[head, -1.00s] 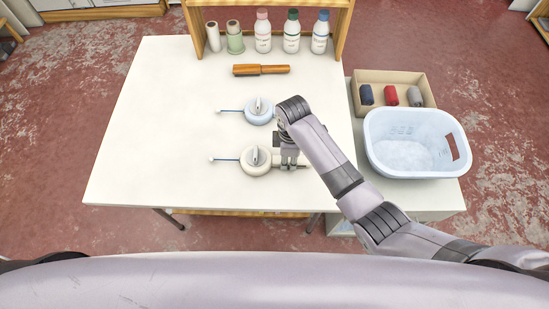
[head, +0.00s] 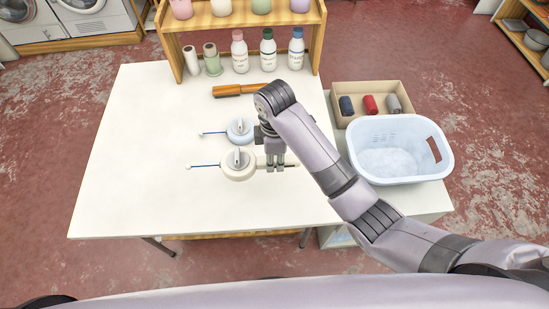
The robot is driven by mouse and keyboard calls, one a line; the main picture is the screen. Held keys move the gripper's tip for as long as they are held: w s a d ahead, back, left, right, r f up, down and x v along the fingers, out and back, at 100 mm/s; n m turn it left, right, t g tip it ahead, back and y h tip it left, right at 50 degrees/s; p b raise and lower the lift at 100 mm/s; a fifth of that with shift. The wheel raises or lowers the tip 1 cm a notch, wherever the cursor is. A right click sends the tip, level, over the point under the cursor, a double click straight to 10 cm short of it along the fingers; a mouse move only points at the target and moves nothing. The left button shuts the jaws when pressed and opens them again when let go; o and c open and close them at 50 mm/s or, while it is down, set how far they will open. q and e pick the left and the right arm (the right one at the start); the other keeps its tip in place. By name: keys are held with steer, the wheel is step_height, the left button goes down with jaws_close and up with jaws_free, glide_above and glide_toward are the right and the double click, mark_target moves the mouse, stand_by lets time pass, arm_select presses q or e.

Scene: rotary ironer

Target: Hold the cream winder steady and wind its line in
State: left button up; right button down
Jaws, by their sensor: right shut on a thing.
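The cream winder (head: 238,168) lies on the white table, a round body with a grey crank on top. A blue line with a pale end bead (head: 188,168) comes out to its left. My right gripper (head: 275,168) is at the winder's right side, fingers pointing down, shut on its narrow handle, which shows a little past the fingers. A light blue winder (head: 238,131) of the same kind lies just behind, partly covered by my right arm. My left gripper is not in view.
An orange-brown brush (head: 238,90) lies behind the winders. A wooden shelf (head: 170,58) with bottles and spools stands at the back. A light blue basket (head: 400,130) and a box of rolled cloths (head: 340,118) stand right. The table's left half (head: 130,160) is clear.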

glide_above(274, 181)
step_height(274, 181, down, 7)
steer(key=shift+d+f, duration=0.1)
stand_by(0.4)
steer(key=shift+f, duration=1.25)
steer(key=shift+f, duration=0.1)
steer(key=c, duration=1.5)
jaws_free()
steer(key=shift+r+p, duration=0.3)
steer(key=shift+p, duration=0.35)
